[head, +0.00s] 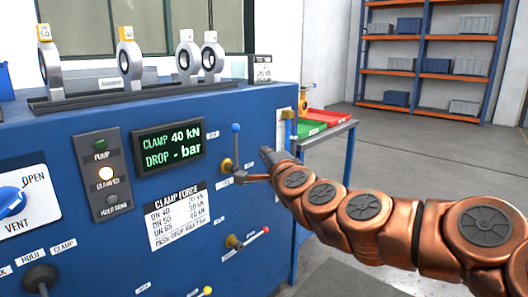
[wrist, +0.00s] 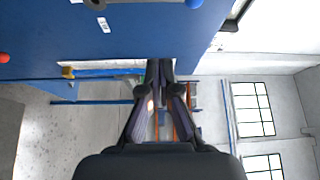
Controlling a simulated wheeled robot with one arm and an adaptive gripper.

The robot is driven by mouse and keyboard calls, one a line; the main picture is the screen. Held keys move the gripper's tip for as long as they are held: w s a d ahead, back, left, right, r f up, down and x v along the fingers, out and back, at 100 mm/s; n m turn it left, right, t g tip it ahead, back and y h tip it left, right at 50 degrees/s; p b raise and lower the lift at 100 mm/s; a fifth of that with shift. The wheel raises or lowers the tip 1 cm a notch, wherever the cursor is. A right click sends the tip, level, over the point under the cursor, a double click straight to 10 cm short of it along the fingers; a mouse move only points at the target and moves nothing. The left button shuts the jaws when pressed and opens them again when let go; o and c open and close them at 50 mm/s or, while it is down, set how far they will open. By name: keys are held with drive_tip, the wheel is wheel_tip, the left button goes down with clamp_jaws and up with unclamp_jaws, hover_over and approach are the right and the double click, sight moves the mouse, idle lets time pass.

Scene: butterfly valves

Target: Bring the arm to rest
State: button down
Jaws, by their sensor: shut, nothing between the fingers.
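My copper-coloured arm (head: 365,215) reaches in from the right of the head view toward the right end of the blue test bench (head: 235,120). My gripper (head: 266,156) is small there and mostly hidden behind the arm, close to a valve with a blue-tipped lever (head: 236,140). I cannot tell from this view whether it touches anything. In the wrist view my gripper (wrist: 160,75) shows two dark fingers with their tips together and nothing between them. The blue bench panel (wrist: 130,35) fills the upper left of that view.
The bench carries a lit display (head: 168,147), an OPEN/VENT knob (head: 12,201), a red-tipped lever (head: 265,230) and several ring-shaped valves (head: 130,60) on top. A side table with green (head: 307,129) and red (head: 330,117) trays stands behind. A shelf rack (head: 425,60) is farther back. Floor between is clear.

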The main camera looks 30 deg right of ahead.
idle(0.5)
drive_tip(key=s+a+r+n+g+y+p, duration=0.25)
drive_tip(key=a+n+p, duration=0.2)
drive_tip(key=a, duration=0.25)
drive_tip(key=s+a+r+n+g+y+p, duration=0.1)
drive_tip(key=a+n+y+p, duration=0.3)
drive_tip(key=a+p, duration=0.15)
drive_tip(key=s+a+f+n+g+y+p, duration=0.1)
drive_tip(key=s+a+f+n+g+p, duration=0.1)
drive_tip(key=s+a+n+g+p, duration=0.45)
drive_tip(key=s+d+r+n+g+h+p, duration=0.2)
drive_tip(key=s+g+p, duration=0.3)
drive_tip(key=s, duration=0.9)
drive_tip(key=s+d+r+n+g+h+p, duration=0.2)
drive_tip(key=s+g+p, duration=0.3)
drive_tip(key=s+p, duration=0.6)
drive_tip(key=s+d+h, duration=0.1)
drive_tip(key=s, duration=0.3)
drive_tip(key=shift+d, duration=0.3)
